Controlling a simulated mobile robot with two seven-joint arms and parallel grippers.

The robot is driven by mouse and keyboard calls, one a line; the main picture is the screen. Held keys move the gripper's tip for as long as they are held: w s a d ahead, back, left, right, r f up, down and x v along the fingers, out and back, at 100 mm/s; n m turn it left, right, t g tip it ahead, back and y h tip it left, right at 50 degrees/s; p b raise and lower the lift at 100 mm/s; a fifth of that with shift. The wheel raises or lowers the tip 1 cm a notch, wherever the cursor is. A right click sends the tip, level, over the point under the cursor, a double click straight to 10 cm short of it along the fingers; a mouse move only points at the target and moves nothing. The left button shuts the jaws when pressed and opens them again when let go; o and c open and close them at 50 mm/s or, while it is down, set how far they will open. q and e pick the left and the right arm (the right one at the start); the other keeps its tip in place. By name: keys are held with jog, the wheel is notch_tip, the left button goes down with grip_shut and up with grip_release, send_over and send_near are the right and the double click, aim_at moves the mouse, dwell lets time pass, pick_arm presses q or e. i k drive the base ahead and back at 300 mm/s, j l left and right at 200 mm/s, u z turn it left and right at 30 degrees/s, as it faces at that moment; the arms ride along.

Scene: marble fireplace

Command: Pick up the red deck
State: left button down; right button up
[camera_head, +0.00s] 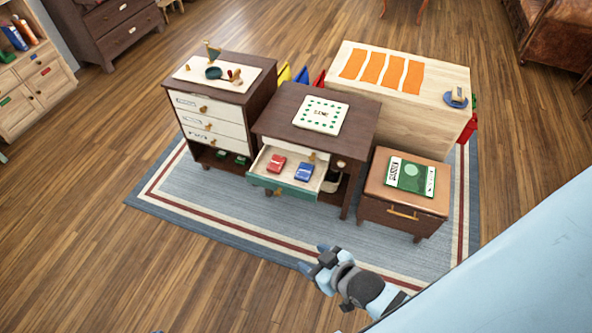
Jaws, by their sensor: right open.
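The red deck (276,164) lies in the open drawer (281,190) of the dark wooden desk, on the left side of the drawer. A blue deck (304,172) lies to its right, apart from it. My right gripper (317,259) is open over the front edge of the rug, in front of the desk and well short of the drawer. Nothing shows between its fingers.
A white game board (321,115) lies on the desk top. A drawer cabinet (216,112) stands left, and a brown ottoman (404,194) with a green book (411,176) stands right. A light wood table (437,85) is behind. The rug (245,216) before the desk is clear.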

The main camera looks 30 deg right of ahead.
aim_at(276, 163)
jog(key=i, duration=1.05)
